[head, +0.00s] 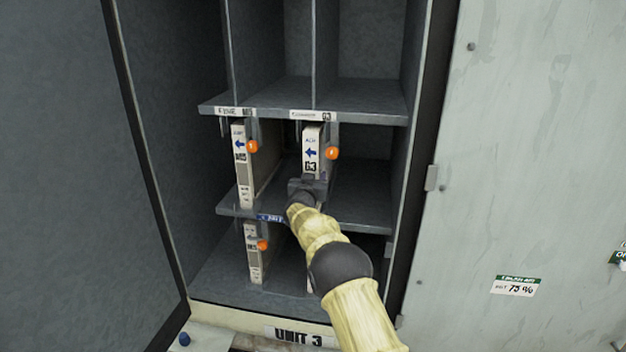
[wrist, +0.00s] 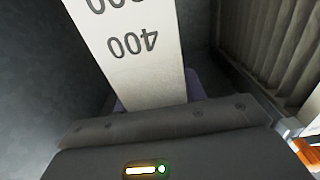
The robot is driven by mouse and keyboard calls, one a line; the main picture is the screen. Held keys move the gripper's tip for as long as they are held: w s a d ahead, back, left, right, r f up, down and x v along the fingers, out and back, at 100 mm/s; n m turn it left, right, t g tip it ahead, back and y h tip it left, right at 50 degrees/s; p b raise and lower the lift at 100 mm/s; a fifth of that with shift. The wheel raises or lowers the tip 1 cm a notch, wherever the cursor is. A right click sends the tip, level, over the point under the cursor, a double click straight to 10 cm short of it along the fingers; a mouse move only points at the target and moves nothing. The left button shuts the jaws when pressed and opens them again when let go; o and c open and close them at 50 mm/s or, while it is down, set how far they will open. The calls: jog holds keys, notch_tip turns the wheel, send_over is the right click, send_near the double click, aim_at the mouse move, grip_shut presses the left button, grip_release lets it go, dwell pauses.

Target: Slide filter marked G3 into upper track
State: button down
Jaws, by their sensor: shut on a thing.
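The G3 filter (head: 312,148) is a narrow pale cartridge with a blue arrow and a G3 mark. It stands roughly upright in the cabinet's middle level, under the shelf-edge G3 label (head: 313,115). My gripper (head: 307,186) is shut on its lower front. In the wrist view a white strip marked 400 (wrist: 135,45) rises from behind my dark gripper (wrist: 165,112). The jaws hide the filter's lower part. I cannot tell how deep the filter sits in a track.
An M5 filter (head: 242,165) stands to the left on the same level, and another filter (head: 253,253) stands below. Orange knobs (head: 332,153) stick out near the filters. The open door (head: 80,180) bounds the left. The top compartments (head: 355,90) are empty.

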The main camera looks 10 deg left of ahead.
jog(key=shift+w+d+r, duration=0.1)
jog(key=shift+w+d, duration=0.05)
jog(key=shift+w, duration=1.45)
jog(key=c, duration=0.8)
grip_release()
jog(key=shift+s, duration=0.1)
jog(key=shift+c, duration=0.2)
jog(key=shift+o, duration=0.5)
jog(key=shift+s+f+b, duration=0.15)
jog(key=shift+f+b, duration=0.05)
jog(key=shift+b, duration=0.2)
jog(key=s+a+b, duration=0.1)
jog(key=s+b, duration=1.1)
jog(key=s, duration=0.5)
jog(key=shift+a, duration=0.15)
